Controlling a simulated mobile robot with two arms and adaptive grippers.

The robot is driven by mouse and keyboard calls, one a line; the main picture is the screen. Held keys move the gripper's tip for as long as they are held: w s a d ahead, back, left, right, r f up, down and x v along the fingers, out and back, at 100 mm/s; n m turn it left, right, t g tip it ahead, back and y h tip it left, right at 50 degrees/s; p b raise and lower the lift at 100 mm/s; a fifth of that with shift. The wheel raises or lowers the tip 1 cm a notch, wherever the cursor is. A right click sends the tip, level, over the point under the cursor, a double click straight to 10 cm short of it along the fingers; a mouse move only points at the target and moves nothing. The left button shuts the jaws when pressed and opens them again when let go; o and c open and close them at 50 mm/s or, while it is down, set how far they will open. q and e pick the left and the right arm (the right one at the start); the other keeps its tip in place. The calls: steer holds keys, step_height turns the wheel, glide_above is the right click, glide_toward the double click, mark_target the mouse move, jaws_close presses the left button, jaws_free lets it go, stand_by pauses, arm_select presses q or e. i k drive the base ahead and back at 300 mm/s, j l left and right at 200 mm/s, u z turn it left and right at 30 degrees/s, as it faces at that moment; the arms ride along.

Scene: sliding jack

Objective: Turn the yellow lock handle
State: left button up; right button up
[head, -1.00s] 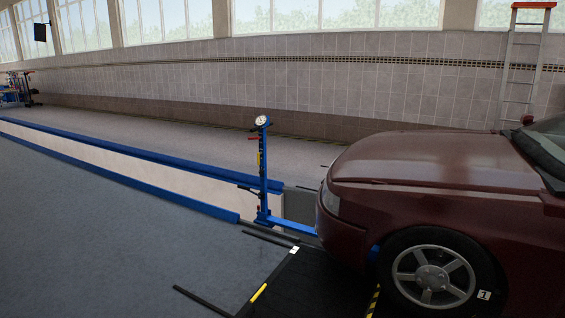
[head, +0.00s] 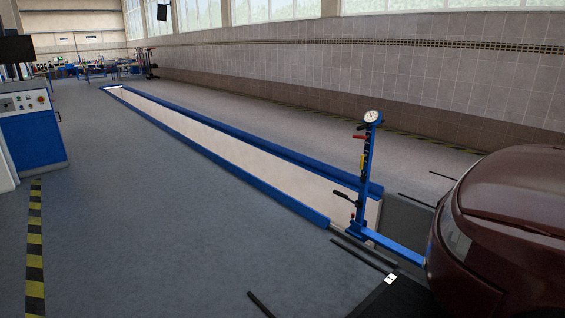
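The sliding jack (head: 367,185) is a blue upright post with a round white gauge (head: 371,117) on top. It stands at the near end of the pit, with a blue beam (head: 396,248) running right toward the car. A small yellow part (head: 362,163), probably the yellow lock handle, is on the post below a red handle (head: 359,137). A black lever (head: 342,194) sticks out lower on the left. The yellow part is too small to tell how it is turned. Neither of my grippers is in view.
A dark red car (head: 515,225) stands at the right, close to the jack. A long pit (head: 240,160) with blue edges runs to the far left. A blue cabinet (head: 33,140) stands at the left. The grey floor (head: 150,220) left of the pit is largely clear.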

mark_target(363, 157)
steer(key=i+j+u, duration=0.25)
steer(key=i+u, duration=0.15)
steer(key=i, duration=0.25)
steer(key=i+u, duration=0.35)
steer(key=i, duration=0.3)
steer(key=i+l+u, duration=0.1)
steer(key=i+u, duration=0.3)
steer(key=i, duration=0.25)
steer(key=i+l+z, duration=0.2)
steer(key=i+z, duration=0.7)
steer(key=i+j+z, duration=0.15)
steer(key=i+z, duration=0.3)
steer(key=i+j+z, duration=0.3)
steer(key=i+z, duration=0.15)
